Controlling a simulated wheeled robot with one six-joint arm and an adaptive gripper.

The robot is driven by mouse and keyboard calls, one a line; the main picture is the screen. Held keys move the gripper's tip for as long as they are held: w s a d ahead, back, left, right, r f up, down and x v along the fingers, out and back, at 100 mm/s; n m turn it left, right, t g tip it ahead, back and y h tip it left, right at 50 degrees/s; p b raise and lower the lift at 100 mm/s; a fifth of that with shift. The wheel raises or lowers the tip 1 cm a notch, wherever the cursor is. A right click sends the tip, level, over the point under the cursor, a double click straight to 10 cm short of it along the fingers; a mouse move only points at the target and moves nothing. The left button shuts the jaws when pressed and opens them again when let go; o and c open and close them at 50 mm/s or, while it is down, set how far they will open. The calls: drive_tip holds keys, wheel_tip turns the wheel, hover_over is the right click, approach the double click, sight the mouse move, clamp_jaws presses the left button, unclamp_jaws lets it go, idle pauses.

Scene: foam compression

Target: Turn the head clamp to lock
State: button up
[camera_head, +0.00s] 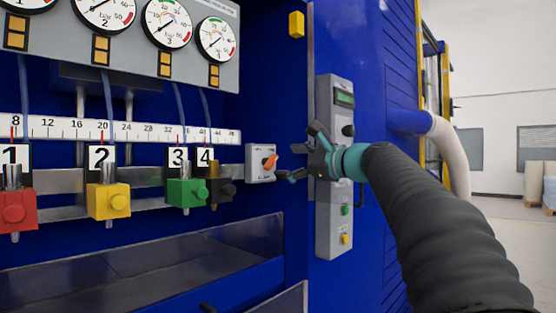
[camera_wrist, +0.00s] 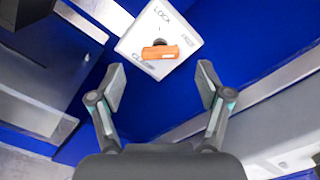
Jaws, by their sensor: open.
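The head clamp is an orange handle (camera_head: 270,161) on a small white plate (camera_head: 259,168) fixed to the blue machine. In the wrist view the orange handle (camera_wrist: 160,52) lies nearly level in the picture on the tilted white plate (camera_wrist: 185,27). "LOCK" is printed near the plate's top corner; a fainter word on the right is hard to read. My gripper (camera_head: 299,150) is just right of the plate in the head view. Its two fingers are apart and empty. In the wrist view the handle is beyond the gap between the fingertips (camera_wrist: 161,80), not between them.
A grey control panel (camera_head: 335,240) with buttons stands close behind my gripper. Coloured clamps, red (camera_head: 15,209), yellow (camera_head: 108,201) and green (camera_head: 187,193), hang left under a scale (camera_head: 60,128). Gauges sit above. A metal ledge (camera_head: 150,255) runs below.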

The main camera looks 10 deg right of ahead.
sight(273, 161)
drive_tip(key=shift+p+x, duration=0.3)
drive_tip(key=shift+x, duration=1.95)
